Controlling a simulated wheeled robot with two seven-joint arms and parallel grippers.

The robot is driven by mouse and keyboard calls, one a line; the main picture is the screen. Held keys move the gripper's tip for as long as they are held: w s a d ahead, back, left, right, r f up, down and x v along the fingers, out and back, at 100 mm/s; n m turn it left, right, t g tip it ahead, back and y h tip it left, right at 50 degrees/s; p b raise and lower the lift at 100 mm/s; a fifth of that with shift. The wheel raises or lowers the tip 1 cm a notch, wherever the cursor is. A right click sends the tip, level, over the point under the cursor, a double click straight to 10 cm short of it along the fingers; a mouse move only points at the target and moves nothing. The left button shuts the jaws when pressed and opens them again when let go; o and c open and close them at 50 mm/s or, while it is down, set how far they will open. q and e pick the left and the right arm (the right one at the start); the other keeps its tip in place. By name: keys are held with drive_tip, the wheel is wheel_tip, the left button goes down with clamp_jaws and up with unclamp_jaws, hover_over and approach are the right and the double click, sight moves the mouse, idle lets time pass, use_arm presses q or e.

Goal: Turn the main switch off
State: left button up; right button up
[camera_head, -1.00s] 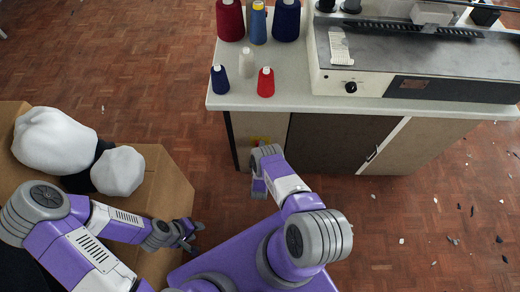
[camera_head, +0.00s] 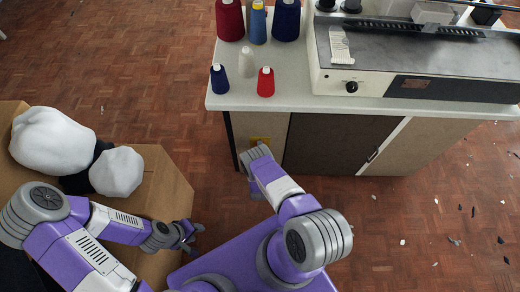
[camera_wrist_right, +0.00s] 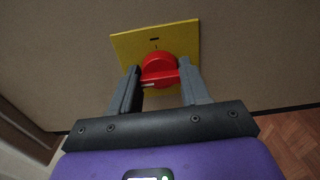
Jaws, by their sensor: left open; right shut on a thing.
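The main switch is a red rotary knob (camera_wrist_right: 160,67) on a yellow plate (camera_wrist_right: 128,45), fixed to the cabinet's side panel. The plate's edge also shows in the head view (camera_head: 262,139), mostly behind my right gripper. My right gripper (camera_wrist_right: 160,80) is shut on the red knob, with one grey finger on each side of its grip bar. The bar lies roughly level in the wrist view. My left gripper (camera_head: 190,238) is open and empty, low at the left, well away from the switch.
The cabinet (camera_head: 330,143) carries a worktop (camera_head: 300,95) with several thread cones and a grey machine (camera_head: 420,65). A cardboard box (camera_head: 172,185) with white rounded bundles (camera_head: 55,140) stands at the left. Scraps lie on the floor at the right.

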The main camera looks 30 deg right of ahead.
drive_tip(key=shift+s+d+f, duration=0.1)
drive_tip(key=shift+s, duration=0.05)
drive_tip(key=o, duration=1)
drive_tip(key=p+v, duration=0.2)
drive_tip(key=v, duration=0.5)
drive_tip(key=shift+s+a, duration=0.2)
drive_tip(key=shift+a, duration=0.05)
drive_tip(key=shift+w+d, duration=0.1)
